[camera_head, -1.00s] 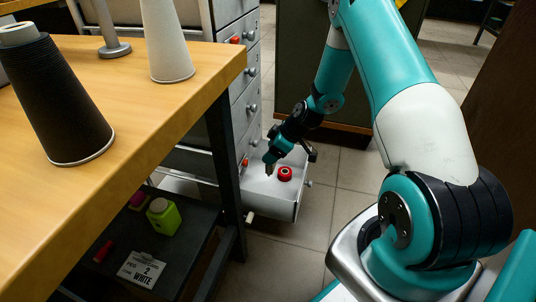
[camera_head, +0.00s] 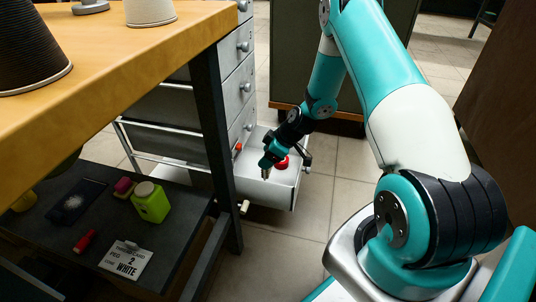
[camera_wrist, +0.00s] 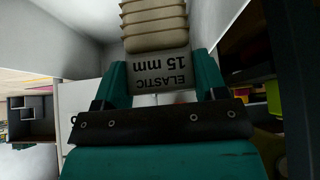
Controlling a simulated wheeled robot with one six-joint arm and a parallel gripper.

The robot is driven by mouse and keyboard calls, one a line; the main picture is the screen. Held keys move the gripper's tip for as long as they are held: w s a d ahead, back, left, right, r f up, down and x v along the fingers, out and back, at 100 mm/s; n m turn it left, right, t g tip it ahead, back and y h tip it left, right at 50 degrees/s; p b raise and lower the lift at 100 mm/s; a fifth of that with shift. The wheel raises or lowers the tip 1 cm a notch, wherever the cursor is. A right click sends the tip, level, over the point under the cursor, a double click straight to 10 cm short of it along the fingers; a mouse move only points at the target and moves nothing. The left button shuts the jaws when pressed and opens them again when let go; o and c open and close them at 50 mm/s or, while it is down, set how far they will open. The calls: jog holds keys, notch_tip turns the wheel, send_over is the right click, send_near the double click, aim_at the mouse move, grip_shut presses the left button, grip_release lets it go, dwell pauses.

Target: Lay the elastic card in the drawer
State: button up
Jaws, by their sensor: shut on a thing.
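The elastic card (camera_wrist: 162,68), pale and printed "ELASTIC 15 mm" with ribbed cream elastic wound on it, is between the teal fingers of my gripper (camera_wrist: 160,84) in the wrist view. My gripper is shut on it. In the head view my gripper (camera_head: 266,168) points down over the open drawer (camera_head: 272,194), a pale tray low in the grey cabinet. The card is too small to make out clearly there. A gap between the card and the drawer floor cannot be judged.
A round red thing (camera_head: 282,163) lies in the drawer beside my gripper, partly hidden by it. Closed drawers (camera_head: 237,45) rise above. The wooden table (camera_head: 120,75) and its dark leg (camera_head: 216,150) stand left. A lower shelf holds a lime bottle (camera_head: 150,202) and a card (camera_head: 127,260).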

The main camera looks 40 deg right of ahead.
aim_at(270, 170)
jog(key=shift+f+b, duration=2.7)
jog(key=shift+f, duration=0.95)
jog(key=shift+f+b, duration=0.3)
jog(key=shift+f, duration=0.15)
jog(key=o, duration=1)
jog(key=shift+o, duration=0.5)
jog(key=p+v, duration=0.5)
jog(key=v, duration=0.1)
jog(key=shift+w+a+r+p, duration=0.2)
jog(key=shift+r+p, duration=0.2)
jog(key=shift+r, duration=0.25)
